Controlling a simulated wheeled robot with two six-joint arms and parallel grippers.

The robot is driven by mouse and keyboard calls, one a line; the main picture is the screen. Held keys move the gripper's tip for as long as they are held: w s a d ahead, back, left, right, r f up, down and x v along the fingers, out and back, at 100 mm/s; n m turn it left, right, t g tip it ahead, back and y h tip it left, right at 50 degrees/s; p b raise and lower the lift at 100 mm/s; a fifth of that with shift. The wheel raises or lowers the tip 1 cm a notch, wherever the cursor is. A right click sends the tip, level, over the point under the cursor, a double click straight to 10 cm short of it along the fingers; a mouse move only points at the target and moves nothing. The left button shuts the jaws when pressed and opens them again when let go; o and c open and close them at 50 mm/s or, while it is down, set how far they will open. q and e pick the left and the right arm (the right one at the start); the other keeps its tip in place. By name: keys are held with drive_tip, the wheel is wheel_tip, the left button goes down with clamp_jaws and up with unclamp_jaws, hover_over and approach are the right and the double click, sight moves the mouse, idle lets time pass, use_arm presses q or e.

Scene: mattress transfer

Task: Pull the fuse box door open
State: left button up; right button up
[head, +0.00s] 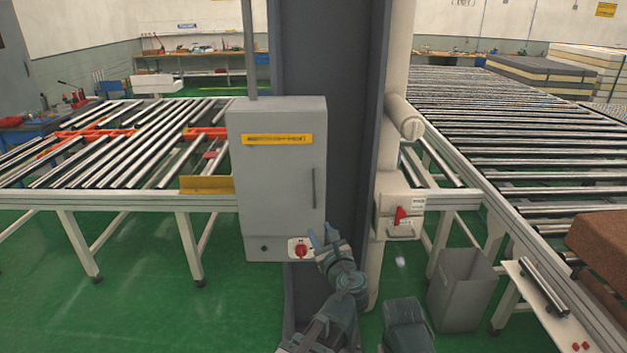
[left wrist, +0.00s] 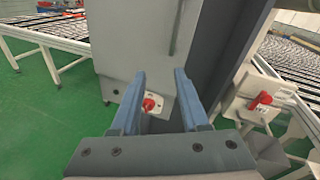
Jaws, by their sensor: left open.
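The grey fuse box (head: 275,185) is mounted against a dark column, and its door looks shut. A thin vertical handle (head: 314,188) is near the door's right edge and shows at the top of the left wrist view (left wrist: 176,28). A red rotary switch (head: 301,250) sits at the box's lower right and shows between the fingers in the left wrist view (left wrist: 149,104). My left gripper (head: 322,236) is open and empty, below the handle and beside the switch, its fingers pointing toward the box. My right gripper's fingers are not visible.
The dark column (head: 325,60) stands behind the box. A small box with a red switch (head: 400,214) is to the right, above a grey bin (head: 462,290). Roller conveyors flank the column on the left (head: 130,150) and right (head: 500,140). Green floor is open at lower left.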

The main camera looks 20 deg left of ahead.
sight(315, 194)
use_arm(q)
drive_tip(key=w+a+r+m, duration=0.1)
drive_tip(key=w, duration=0.3)
drive_tip(key=w+a+r+m+t, duration=0.1)
drive_tip(key=w+a, duration=0.1)
drive_tip(key=w, duration=0.3)
drive_tip(key=w+a+r+m, duration=0.1)
drive_tip(key=w+a, duration=0.1)
drive_tip(key=w, duration=0.2)
drive_tip(key=shift+w+a+m+t, duration=0.2)
drive_tip(key=shift+w+m+t, duration=0.1)
drive_tip(key=shift+w, duration=0.05)
drive_tip(key=shift+c, duration=0.3)
clamp_jaws()
idle(0.9)
